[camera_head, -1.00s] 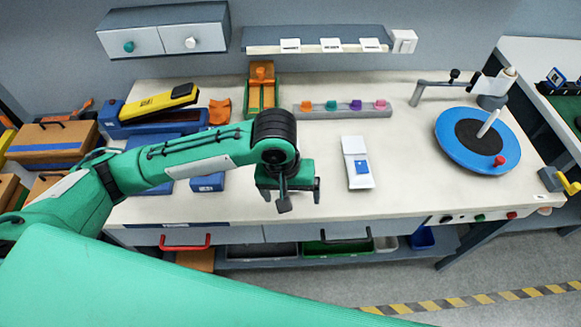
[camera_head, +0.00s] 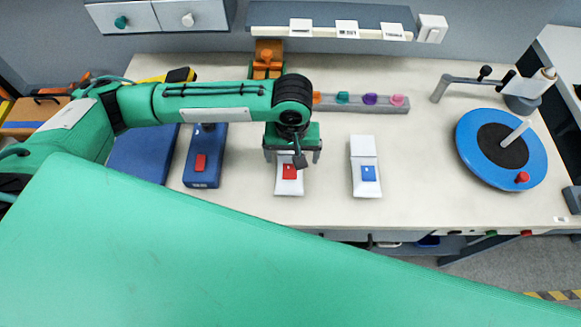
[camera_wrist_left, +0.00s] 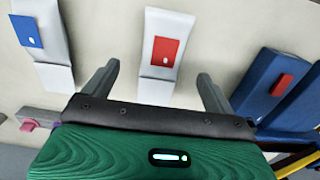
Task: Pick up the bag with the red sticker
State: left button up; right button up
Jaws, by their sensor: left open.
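The bag with the red sticker (camera_head: 289,187) is a small white packet lying on the workbench, partly hidden under my left gripper in the head view. It also shows in the wrist view (camera_wrist_left: 162,72), where it lies between the two spread fingers. My left gripper (camera_head: 292,158) is open and empty above the bag's far part; its fingers also show in the wrist view (camera_wrist_left: 157,85). I cannot tell the height of the gap. A similar white bag with a blue sticker (camera_head: 365,183) lies to the right. My right gripper is not in view.
A blue box with a red button (camera_head: 204,165) stands left of the bag. A grey rail with coloured knobs (camera_head: 362,105) lies behind. A blue turntable (camera_head: 480,170) is at the right. The bench (camera_head: 425,190) is clear between the blue-sticker bag and turntable.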

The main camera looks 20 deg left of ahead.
aim_at(290, 167)
pick_arm(q)
notch_tip(290, 167, down, 2)
jog(key=shift+w+f, duration=0.1)
jog(key=shift+f, duration=0.15)
jog(key=shift+w+f, duration=0.1)
jog(key=shift+f, duration=0.2)
jog(key=shift+a+f+p, duration=0.15)
jog(key=shift+f+p, duration=0.35)
jog(key=shift+f, duration=0.2)
notch_tip(290, 167, down, 3)
jog(key=shift+a+r+p, duration=0.15)
jog(key=shift+r+p, duration=0.05)
jog(key=shift+p, duration=0.2)
jog(key=shift+f, duration=0.6)
jog(key=c, duration=1.2)
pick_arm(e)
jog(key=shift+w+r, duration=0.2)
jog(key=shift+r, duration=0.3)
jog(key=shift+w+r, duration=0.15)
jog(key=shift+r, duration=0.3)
pick_arm(q)
jog(key=shift+r, duration=0.1)
